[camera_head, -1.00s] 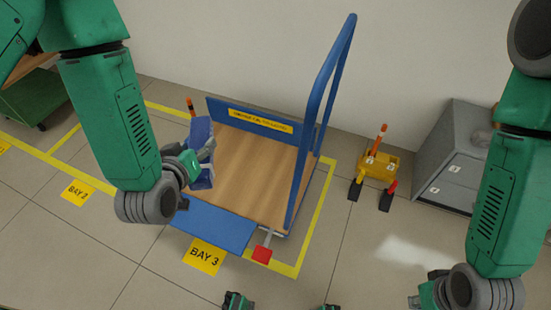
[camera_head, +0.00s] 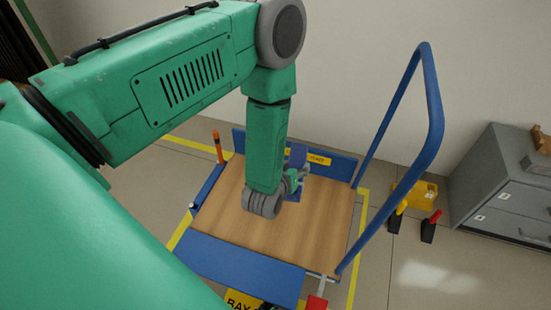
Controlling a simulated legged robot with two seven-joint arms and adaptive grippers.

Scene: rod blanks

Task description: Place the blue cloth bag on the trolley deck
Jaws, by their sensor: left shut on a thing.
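The trolley's wooden deck (camera_head: 325,225) lies in the middle of the view. My left arm reaches over it from the left. My left gripper (camera_head: 297,180) is shut on the blue cloth bag (camera_head: 298,154), above the rear middle of the deck. My right gripper is not in view.
A blue push handle (camera_head: 432,110) rises on the trolley's right side. A blue front panel (camera_head: 240,268) borders the deck. A yellow caddy (camera_head: 424,195) and a grey cabinet (camera_head: 510,195) stand at right. An orange-topped tool (camera_head: 218,148) stands behind left. The deck's right half is clear.

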